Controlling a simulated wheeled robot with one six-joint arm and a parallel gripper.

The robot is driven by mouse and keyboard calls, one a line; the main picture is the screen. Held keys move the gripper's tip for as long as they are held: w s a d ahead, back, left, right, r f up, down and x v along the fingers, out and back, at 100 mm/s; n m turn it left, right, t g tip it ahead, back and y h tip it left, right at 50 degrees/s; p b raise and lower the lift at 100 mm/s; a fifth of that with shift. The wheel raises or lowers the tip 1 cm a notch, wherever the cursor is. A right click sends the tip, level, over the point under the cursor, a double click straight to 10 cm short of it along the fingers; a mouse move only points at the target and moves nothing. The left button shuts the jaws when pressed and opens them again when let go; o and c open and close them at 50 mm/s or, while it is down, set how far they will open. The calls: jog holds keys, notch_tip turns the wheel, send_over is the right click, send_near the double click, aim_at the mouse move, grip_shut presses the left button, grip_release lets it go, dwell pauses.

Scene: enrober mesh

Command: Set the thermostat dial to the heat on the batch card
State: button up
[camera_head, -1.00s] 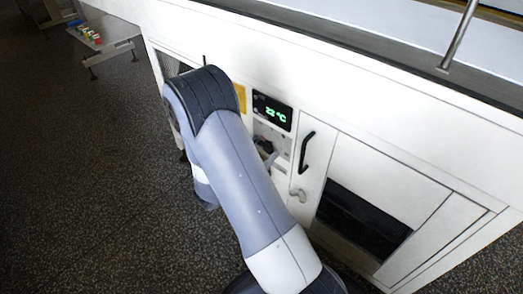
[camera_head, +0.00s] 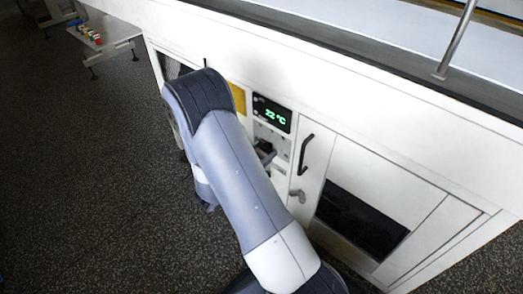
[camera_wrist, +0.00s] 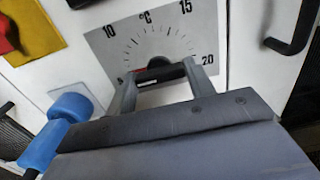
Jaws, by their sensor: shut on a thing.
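The thermostat dial (camera_wrist: 158,72) is a dark knob with a little red showing on its left part. It sits on a grey scale plate (camera_wrist: 112,42) marked °C, with 10, 15 and 20 readable. My gripper (camera_wrist: 160,79) has one finger on each side of the knob and is shut on it. The fingers and palm hide the lower part of the scale, and the pointer's exact reading cannot be told. In the head view my arm covers part of the dial area. The display (camera_head: 271,114) above reads 22 °C in green. I cannot identify a batch card.
Left of the dial is a yellow plate (camera_wrist: 48,38) with a red part (camera_wrist: 8,36) on it. A blue rounded handle (camera_wrist: 70,107) stands close to my gripper's left. A black door handle (camera_head: 306,153) is to the right. A low table (camera_head: 108,33) with small coloured items stands far left.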

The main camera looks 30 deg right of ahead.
jog(key=o, duration=1)
jog(key=p+v, duration=0.2)
jog(key=v, duration=0.8)
jog(key=shift+s+a, duration=0.15)
jog(key=shift+a, duration=0.25)
jog(key=b+x, duration=0.2)
jog(key=x, duration=0.9)
jog(key=shift+d, duration=0.1)
jog(key=shift+f+m+b, duration=0.15)
jog(key=shift+m+b, duration=0.15)
jog(key=shift+b, duration=0.15)
jog(key=shift+m, duration=0.4)
